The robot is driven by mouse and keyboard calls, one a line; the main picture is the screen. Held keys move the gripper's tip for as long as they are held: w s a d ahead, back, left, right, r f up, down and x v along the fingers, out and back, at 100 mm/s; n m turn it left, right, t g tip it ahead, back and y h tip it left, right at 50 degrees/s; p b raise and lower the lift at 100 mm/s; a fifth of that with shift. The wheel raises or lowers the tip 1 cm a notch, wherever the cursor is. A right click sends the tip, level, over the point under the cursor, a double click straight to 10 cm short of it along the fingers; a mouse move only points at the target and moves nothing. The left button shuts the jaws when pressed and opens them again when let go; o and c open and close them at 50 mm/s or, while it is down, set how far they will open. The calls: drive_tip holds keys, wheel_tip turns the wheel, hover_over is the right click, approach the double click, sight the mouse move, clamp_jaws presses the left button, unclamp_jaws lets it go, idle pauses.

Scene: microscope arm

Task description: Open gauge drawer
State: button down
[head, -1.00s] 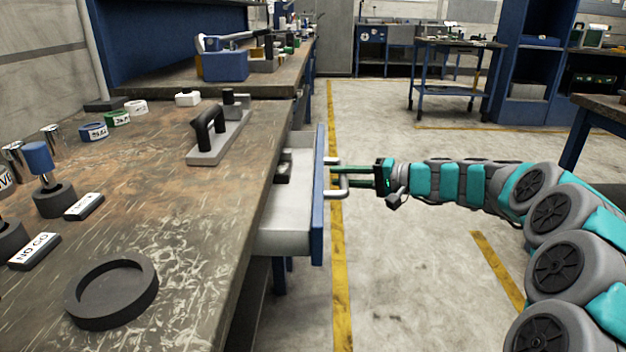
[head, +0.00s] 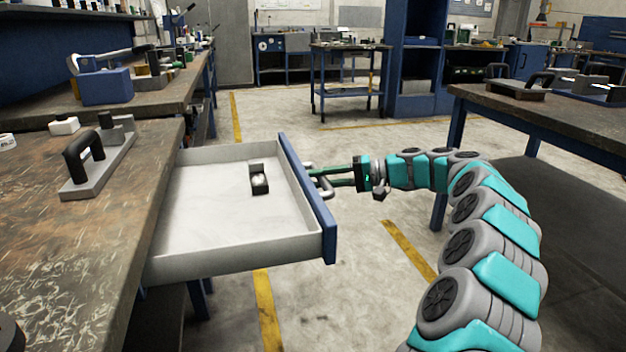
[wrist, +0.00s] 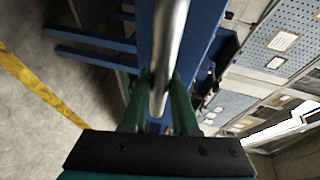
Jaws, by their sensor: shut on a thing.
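The gauge drawer (head: 215,258) is pulled well out from under the workbench, with a pale inside and a blue front (head: 312,205). A small black object with a light round face (head: 259,180) lies inside it. My gripper (head: 322,178) is at the outer side of the blue front, shut on the metal drawer handle (head: 323,192). In the wrist view the silver handle bar (wrist: 168,50) runs between the two green fingers (wrist: 158,108). The exact finger contact is partly hidden by the bar.
The workbench top (head: 110,215) on the left carries a grey plate with a black handle (head: 95,165). Another table (head: 540,120) stands at the right, behind my arm. Floor with yellow lines (head: 405,245) lies open between them.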

drive_tip(key=shift+d+f, duration=0.1)
drive_tip(key=shift+d, duration=0.05)
drive_tip(key=c, duration=0.7)
unclamp_jaws()
drive_tip(key=shift+d, duration=0.1)
drive_tip(key=v, duration=0.7)
drive_tip(key=shift+d, duration=0.25)
drive_tip(key=shift+s+d, duration=0.1)
drive_tip(key=shift+d, duration=0.05)
